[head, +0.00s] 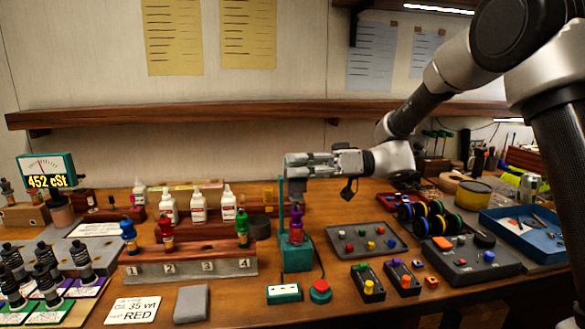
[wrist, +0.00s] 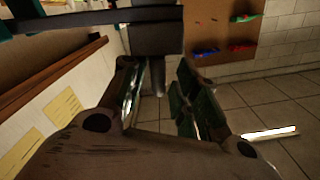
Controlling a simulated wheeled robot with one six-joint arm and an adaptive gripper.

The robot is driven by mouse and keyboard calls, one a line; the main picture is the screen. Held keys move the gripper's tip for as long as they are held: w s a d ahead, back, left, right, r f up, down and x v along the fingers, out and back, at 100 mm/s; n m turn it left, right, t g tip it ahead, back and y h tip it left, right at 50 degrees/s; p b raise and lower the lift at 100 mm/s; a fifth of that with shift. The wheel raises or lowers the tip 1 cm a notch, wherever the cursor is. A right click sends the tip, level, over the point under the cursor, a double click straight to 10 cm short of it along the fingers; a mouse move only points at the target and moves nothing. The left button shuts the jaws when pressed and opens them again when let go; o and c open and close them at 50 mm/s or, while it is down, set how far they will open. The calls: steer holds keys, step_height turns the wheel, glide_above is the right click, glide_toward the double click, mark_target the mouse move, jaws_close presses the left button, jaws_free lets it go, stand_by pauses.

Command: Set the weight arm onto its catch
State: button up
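A teal stand (head: 296,257) stands right of the numbered rack, with a thin upright post (head: 281,205) and a purple-topped piece on it. My gripper (head: 298,165) points left at the height of the post's top. In the wrist view, my gripper (wrist: 157,85) has its two fingers apart. A dark block (wrist: 155,38) on a long dark bar (wrist: 70,20), likely the weight arm, lies at or just beyond the fingertips. A short pin hangs from the block between the fingers. Contact between fingers and block cannot be told. I cannot make out the catch.
A wooden rack (head: 190,264) with coloured-top vials stands left of the stand. White bottles (head: 199,206) stand behind it. A tray of coloured buttons (head: 366,240), blue and yellow wheels (head: 430,219) and a blue tray (head: 525,235) lie right. A red button (head: 320,291) sits in front.

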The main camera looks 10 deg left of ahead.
steer(key=v, duration=1.1)
